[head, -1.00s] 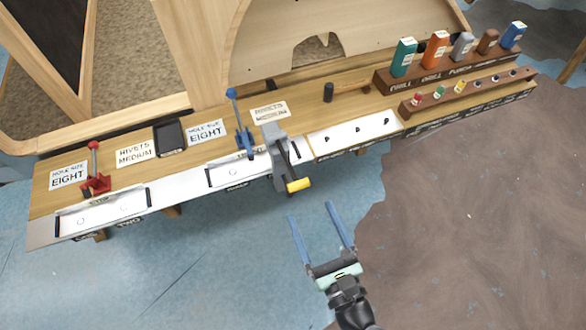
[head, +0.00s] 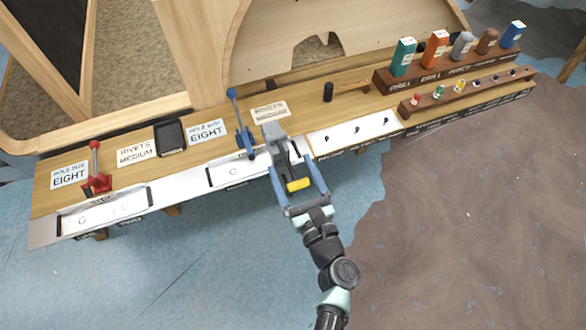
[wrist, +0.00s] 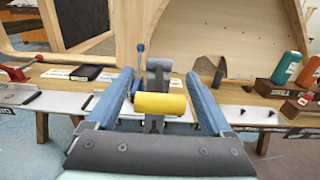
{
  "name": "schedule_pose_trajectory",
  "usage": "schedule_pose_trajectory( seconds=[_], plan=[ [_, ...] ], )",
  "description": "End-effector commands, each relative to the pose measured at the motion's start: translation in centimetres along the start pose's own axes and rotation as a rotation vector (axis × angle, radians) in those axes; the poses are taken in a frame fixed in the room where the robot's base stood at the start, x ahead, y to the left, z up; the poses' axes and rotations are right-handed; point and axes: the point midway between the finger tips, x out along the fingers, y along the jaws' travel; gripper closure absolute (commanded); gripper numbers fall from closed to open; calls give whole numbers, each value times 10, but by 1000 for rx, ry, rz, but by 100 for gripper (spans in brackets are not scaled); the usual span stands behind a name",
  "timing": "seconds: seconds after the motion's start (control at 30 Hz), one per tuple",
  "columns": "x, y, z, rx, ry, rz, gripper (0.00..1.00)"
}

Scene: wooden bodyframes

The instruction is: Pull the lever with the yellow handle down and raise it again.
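The lever (head: 277,140) is a grey piece standing at the front edge of the workbench, with a yellow handle (head: 298,184) sticking out toward me. In the wrist view the yellow handle (wrist: 160,105) lies crosswise between my two blue fingers, with the grey lever (wrist: 158,72) behind it. My gripper (head: 292,167) is open around the handle, one finger on each side. In the wrist view the fingers (wrist: 160,88) are wide apart. A gap shows between the handle and the right finger; the left side is nearly touching.
A blue lever (head: 241,128) stands just left of the grey one, and a red lever (head: 96,170) at the far left. A rack of coloured bottles (head: 437,65) stands at the back right. The floor in front of the bench is clear.

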Motion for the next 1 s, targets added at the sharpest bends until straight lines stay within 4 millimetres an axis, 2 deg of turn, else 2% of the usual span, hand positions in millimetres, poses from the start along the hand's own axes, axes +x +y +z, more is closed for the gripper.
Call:
schedule_pose_trajectory(
  seconds=[0.03,0.07,0.4,0.47,1.0],
  plan=[
    [0,0,0,0,0,0,24],
    [0,0,0,0,0,0,29],
    [0,0,0,0,0,0,91],
    [0,0,0,0,0,0,100],
    [0,0,6,0,21,0,100]
  ],
)
